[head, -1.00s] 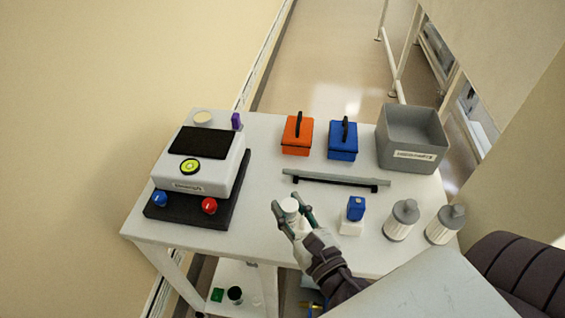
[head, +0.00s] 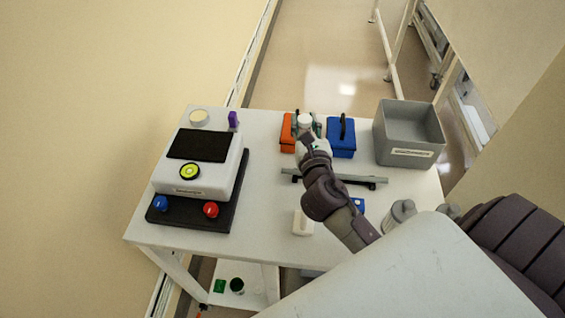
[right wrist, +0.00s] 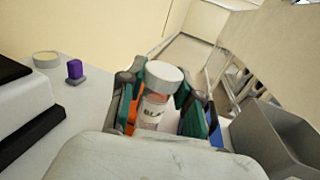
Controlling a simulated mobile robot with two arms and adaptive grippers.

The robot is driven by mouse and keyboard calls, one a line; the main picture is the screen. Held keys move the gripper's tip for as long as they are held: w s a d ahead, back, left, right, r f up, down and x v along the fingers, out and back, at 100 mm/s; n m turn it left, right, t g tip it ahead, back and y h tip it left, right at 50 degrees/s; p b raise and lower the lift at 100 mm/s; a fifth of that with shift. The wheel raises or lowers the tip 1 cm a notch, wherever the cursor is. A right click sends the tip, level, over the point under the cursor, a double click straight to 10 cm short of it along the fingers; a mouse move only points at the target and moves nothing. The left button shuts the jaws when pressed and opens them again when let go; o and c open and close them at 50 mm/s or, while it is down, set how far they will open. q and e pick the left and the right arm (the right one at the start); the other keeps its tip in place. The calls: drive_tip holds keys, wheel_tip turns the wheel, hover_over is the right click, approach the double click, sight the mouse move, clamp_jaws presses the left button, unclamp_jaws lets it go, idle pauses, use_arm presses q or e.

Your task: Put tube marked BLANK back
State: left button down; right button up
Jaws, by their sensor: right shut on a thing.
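The tube marked BLANK (right wrist: 153,108) is upright in my right gripper (right wrist: 160,98) in the right wrist view. It has a white cap, and the letters "BLA" show on its label; the rest is hidden. In the head view the tube's white cap (head: 305,120) shows between the fingers of my right gripper (head: 306,126), in front of the orange box. The fingers are shut on the tube's sides. A small white stand (head: 303,222) sits near the table's front edge, with no tube seen in it. My left gripper is not in view.
An orange box (head: 287,136) and a blue box (head: 341,138) with black handles stand at the back, beside a grey bin (head: 409,143). A grey bar (head: 365,181) lies in front of them. A white device (head: 198,172) fills the left side. Grey-topped bottles (head: 400,214) stand at right.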

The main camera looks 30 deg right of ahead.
drive_tip(key=shift+s+a+f+b, duration=0.15)
drive_tip(key=shift+a+f+b, duration=0.95)
drive_tip(key=shift+a+f, duration=3.5)
drive_tip(key=shift+d+f, duration=0.1)
drive_tip(key=shift+f, duration=0.05)
drive_tip(key=o, duration=1.1)
